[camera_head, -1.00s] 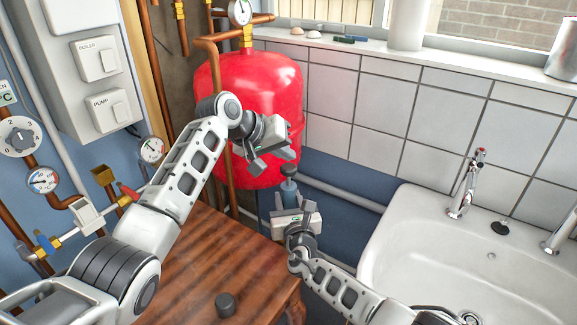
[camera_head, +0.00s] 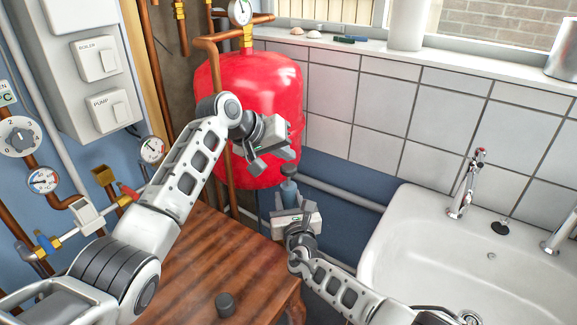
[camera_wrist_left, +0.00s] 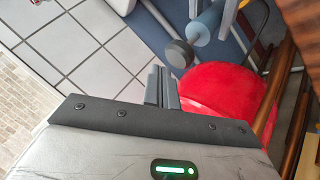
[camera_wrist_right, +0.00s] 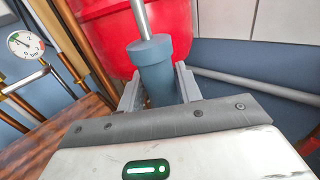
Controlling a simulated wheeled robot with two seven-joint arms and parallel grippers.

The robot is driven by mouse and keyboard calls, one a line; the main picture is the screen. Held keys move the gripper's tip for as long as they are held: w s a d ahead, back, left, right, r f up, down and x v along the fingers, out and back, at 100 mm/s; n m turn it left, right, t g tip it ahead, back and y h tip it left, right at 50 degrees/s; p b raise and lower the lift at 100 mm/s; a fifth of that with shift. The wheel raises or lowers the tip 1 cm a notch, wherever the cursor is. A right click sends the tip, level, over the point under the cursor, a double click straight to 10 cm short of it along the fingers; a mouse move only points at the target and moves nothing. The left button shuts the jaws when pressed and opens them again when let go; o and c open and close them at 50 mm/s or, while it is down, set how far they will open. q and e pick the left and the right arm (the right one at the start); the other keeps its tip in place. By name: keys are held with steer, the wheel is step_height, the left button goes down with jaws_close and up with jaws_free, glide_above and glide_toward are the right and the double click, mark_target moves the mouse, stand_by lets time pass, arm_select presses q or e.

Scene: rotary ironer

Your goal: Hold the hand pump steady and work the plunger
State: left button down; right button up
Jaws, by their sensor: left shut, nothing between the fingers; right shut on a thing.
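The hand pump has a blue-grey barrel (camera_head: 289,190), a thin metal rod and a dark round knob (camera_head: 289,172) on top. My right gripper (camera_wrist_right: 158,85) is shut around the upper barrel, a finger on each side; the rod rises out of the collar in the right wrist view. In the head view my right gripper (camera_head: 291,207) hides the lower pump. My left gripper (camera_head: 257,165) is shut and empty, up and left of the knob and apart from it. In the left wrist view the knob (camera_wrist_left: 180,53) lies just beyond the closed fingertips (camera_wrist_left: 161,84).
A red tank (camera_head: 250,85) stands right behind the pump and left gripper. A white sink (camera_head: 400,235) with taps is at right. Copper pipes and gauges line the left wall.

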mark_target(284, 168)
arm_select(q)
steer(key=shift+f, duration=0.15)
steer(key=shift+f, duration=0.3)
steer(key=shift+f, duration=1.75)
stand_by(1.6)
steer(key=shift+r, duration=2.15)
steer(key=shift+r, duration=2.55)
